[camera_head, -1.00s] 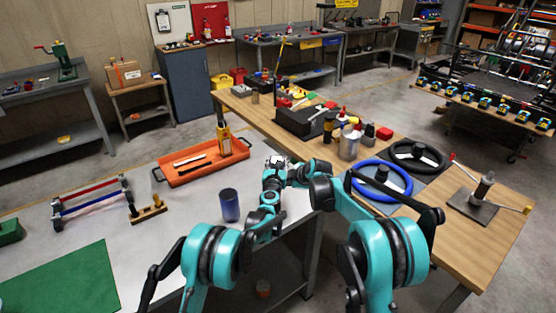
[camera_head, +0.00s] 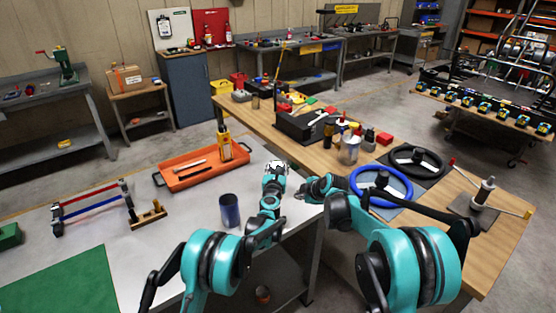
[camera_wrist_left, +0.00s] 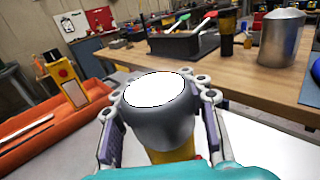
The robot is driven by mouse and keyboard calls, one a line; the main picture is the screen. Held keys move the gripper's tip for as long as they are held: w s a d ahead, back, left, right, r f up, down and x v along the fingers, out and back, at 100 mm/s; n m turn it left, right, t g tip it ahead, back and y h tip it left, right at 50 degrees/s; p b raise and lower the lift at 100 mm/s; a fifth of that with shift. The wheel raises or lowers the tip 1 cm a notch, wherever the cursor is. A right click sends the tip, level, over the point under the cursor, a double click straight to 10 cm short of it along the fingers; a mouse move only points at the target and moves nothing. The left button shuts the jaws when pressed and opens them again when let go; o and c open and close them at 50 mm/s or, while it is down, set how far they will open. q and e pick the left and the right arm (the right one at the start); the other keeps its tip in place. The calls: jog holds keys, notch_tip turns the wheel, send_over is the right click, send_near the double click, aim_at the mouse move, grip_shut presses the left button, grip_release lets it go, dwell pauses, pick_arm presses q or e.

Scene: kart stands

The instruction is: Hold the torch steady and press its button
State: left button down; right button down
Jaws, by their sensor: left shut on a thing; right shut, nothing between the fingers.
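My left gripper (camera_head: 275,170) is shut around the torch, over the right edge of the grey table. In the left wrist view the torch (camera_wrist_left: 160,120) has a dark grey head with a bright white round face and a yellow body below. The fingers of my left gripper (camera_wrist_left: 160,125) are on both sides of it. The torch's button does not show. My right gripper (camera_head: 302,192) is shut and empty, low and right of the left one, apart from the torch.
An orange tray (camera_head: 163,184) with a yellow block (camera_head: 226,146) lies left of the torch. A dark blue cup (camera_head: 230,211) stands nearer. The wooden bench (camera_head: 262,122) behind holds a black bin (camera_head: 300,128), a metal can (camera_head: 349,152) and a blue ring (camera_head: 357,190).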

pick_arm(q)
jog(key=c, duration=0.8)
grip_release()
jog(key=shift+o, duration=0.2)
jog(key=shift+s, duration=0.1)
